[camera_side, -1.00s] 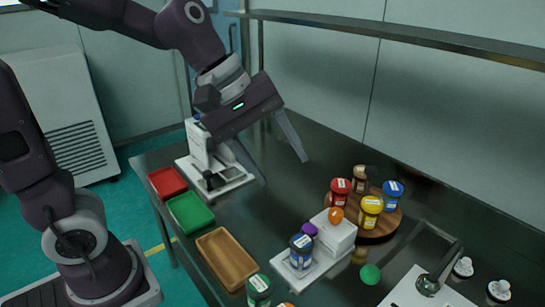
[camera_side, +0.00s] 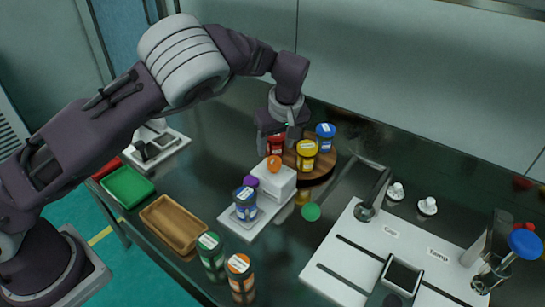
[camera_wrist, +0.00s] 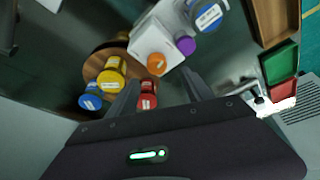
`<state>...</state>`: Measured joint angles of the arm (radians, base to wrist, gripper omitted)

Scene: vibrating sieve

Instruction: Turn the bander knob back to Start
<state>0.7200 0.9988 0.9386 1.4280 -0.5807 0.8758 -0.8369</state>
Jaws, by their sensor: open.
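A white box-shaped machine (camera_side: 275,183) stands on the counter with an orange round knob (camera_side: 274,163) on top and a purple one (camera_side: 251,181) at its left. In the wrist view the orange knob (camera_wrist: 157,60) and purple knob (camera_wrist: 187,45) show clearly. I cannot tell which control is the bander knob, and no Start mark is readable. My gripper (camera_side: 277,128) is open, pointing down beside the turntable, behind the machine. In the wrist view a red-lidded jar (camera_wrist: 148,97) appears between my gripper's fingers (camera_wrist: 162,92); contact cannot be told.
A wooden turntable (camera_side: 325,174) carries yellow and blue jars. A blue-lidded jar (camera_side: 245,202) stands on the machine's base. Another white device (camera_side: 158,143) stands back left. Green and orange-lidded jars (camera_side: 240,275) stand in front. A white slotted board (camera_side: 345,258) lies right.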

